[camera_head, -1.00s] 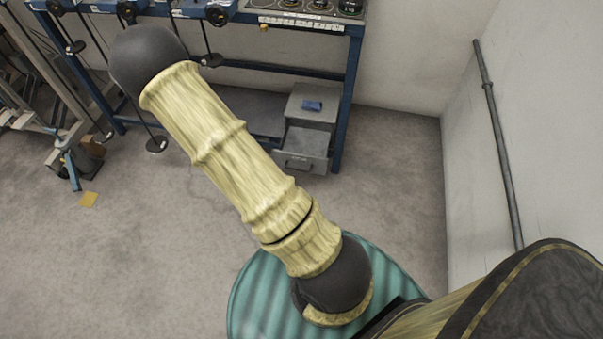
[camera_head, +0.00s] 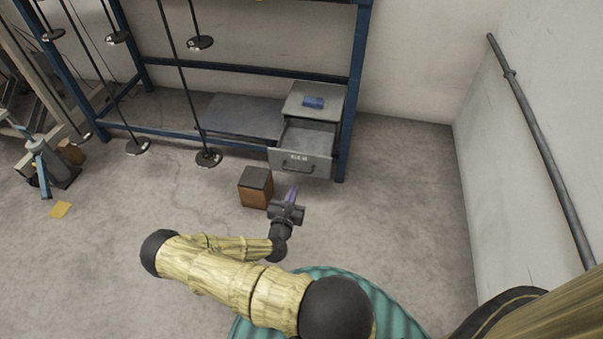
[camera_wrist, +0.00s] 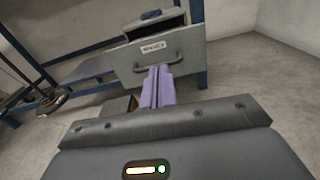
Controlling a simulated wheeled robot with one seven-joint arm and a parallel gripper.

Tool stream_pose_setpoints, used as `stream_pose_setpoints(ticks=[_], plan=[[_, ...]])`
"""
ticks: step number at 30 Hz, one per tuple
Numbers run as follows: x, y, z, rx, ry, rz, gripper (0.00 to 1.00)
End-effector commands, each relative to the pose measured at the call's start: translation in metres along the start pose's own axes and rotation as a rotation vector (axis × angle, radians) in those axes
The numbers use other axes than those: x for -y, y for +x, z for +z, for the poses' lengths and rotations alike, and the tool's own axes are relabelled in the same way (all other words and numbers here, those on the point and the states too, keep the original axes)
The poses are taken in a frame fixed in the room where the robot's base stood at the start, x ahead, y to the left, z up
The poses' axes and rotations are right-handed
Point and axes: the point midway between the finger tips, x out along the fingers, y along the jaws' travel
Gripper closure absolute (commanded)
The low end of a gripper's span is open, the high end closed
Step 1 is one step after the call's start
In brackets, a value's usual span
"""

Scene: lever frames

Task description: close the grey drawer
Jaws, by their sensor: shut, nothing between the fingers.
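The grey drawer (camera_head: 301,160) stands pulled out from the small grey cabinet (camera_head: 325,100) under the blue bench frame. Its front has a label and a dark handle, and I see into its open top. In the wrist view the drawer front (camera_wrist: 190,58) is ahead, with its handle above the fingertips. My gripper (camera_head: 291,194) is just in front of and below the drawer front in the head view. Its purple fingers (camera_wrist: 157,88) are together with nothing between them. They overlap the lower drawer front in the wrist view; I cannot tell if they touch.
A brown box with a dark top (camera_head: 256,187) stands on the floor left of my gripper. A blue item (camera_head: 313,102) lies on the cabinet. A bench leg (camera_head: 352,90) is right of the cabinet. The floor at right is clear.

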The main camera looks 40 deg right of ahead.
Motion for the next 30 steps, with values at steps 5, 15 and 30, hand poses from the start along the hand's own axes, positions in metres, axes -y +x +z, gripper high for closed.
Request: stream_pose_setpoints(ticks=[5, 15, 30], plan=[[0.0, 0.001, -0.003, 0.03, -0.045, 0.022, 1.0], [0.0, 0.005, -0.003, 0.027, -0.04, 0.017, 1.0], [0.0, 0.081, -0.003, 0.027, -0.037, 0.015, 1.0]])
